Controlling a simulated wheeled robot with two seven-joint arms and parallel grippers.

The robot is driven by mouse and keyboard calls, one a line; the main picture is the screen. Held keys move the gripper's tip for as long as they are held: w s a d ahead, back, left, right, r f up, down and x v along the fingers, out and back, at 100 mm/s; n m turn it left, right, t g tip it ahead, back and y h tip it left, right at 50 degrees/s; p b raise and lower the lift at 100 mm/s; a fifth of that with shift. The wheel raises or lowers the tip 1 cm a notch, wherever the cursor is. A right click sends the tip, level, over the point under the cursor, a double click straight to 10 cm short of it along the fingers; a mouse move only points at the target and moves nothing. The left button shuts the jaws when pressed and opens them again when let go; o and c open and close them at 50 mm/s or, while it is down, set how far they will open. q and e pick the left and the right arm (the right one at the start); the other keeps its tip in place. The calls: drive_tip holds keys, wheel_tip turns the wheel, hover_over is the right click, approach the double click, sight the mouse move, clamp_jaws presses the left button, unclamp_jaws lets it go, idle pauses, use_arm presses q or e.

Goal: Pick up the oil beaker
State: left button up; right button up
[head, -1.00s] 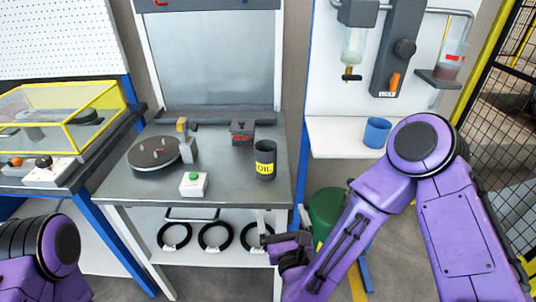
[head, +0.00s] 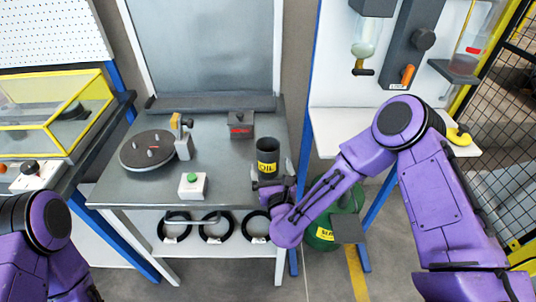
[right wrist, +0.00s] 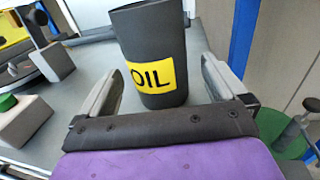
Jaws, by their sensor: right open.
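The oil beaker (head: 267,153) is a dark grey cylinder with a yellow OIL label. It stands upright near the right edge of the grey table (head: 225,140). My right gripper (head: 268,182) is at the table's front right, just in front of the beaker. In the right wrist view the beaker (right wrist: 152,50) stands ahead of the open fingers (right wrist: 162,88), with its lower part roughly between their tips. I cannot tell whether either finger touches it. My left arm shows at the lower left, but its gripper is out of view.
A round turntable (head: 148,150), a green-button box (head: 193,186) and a dark grey box (head: 241,124) share the table. Several black coils (head: 216,228) are on the shelf below. A green bin (head: 322,232) stands to the right.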

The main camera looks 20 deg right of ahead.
drive_tip(key=shift+w, duration=0.55)
drive_tip(key=c, duration=1.2)
drive_tip(key=shift+c, duration=0.8)
drive_tip(key=shift+r, duration=0.2)
